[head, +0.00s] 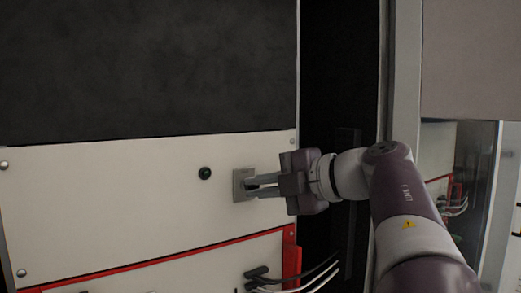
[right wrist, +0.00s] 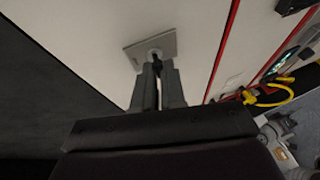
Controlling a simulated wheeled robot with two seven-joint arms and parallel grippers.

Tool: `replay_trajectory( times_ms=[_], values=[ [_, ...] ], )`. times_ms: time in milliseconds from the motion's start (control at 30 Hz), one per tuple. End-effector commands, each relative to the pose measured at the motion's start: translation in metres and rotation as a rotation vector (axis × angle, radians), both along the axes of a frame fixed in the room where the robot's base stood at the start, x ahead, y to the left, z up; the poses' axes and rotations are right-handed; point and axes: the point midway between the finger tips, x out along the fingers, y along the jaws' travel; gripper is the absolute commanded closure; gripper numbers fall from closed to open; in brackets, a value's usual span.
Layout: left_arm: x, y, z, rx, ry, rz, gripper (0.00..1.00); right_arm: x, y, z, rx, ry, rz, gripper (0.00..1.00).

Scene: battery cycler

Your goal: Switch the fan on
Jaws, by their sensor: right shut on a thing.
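The fan switch is a square grey plate (head: 240,190) on the white panel, with a small dark knob (right wrist: 155,54) at its middle in the right wrist view. My right gripper (head: 254,187) reaches in from the right, its two fingers pointing at the panel. It is shut on the knob, with a narrow gap between the fingers in the right wrist view (right wrist: 159,75). The fingers hide much of the knob, and I cannot tell its exact setting. A round dark green lamp or button (head: 205,173) sits just left of the plate. My left gripper is out of view.
The white panel (head: 110,195) has a dark panel (head: 145,65) above it and a red-edged panel (head: 170,275) below. Black and white cables (head: 290,281) stick out at the lower right. A dark gap and a grey upright (head: 405,70) stand to the right.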

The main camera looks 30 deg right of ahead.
Motion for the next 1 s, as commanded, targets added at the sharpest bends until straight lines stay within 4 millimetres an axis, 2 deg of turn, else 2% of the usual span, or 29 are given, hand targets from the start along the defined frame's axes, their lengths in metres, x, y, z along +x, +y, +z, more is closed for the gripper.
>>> replay_trajectory(
  times_ms=[33,233,600,1000],
  values=[
    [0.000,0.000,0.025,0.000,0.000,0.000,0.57,0.001,0.000,0.015,-0.002,0.044,0.000,1.00],
    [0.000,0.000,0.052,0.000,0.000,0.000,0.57,0.003,0.000,0.015,-0.017,0.201,0.000,1.00],
    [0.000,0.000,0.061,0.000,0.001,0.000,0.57,0.007,0.000,0.017,-0.033,0.384,-0.002,1.00],
    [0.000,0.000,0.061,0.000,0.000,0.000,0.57,0.007,0.000,0.018,-0.035,0.433,-0.003,1.00]
  ],
)
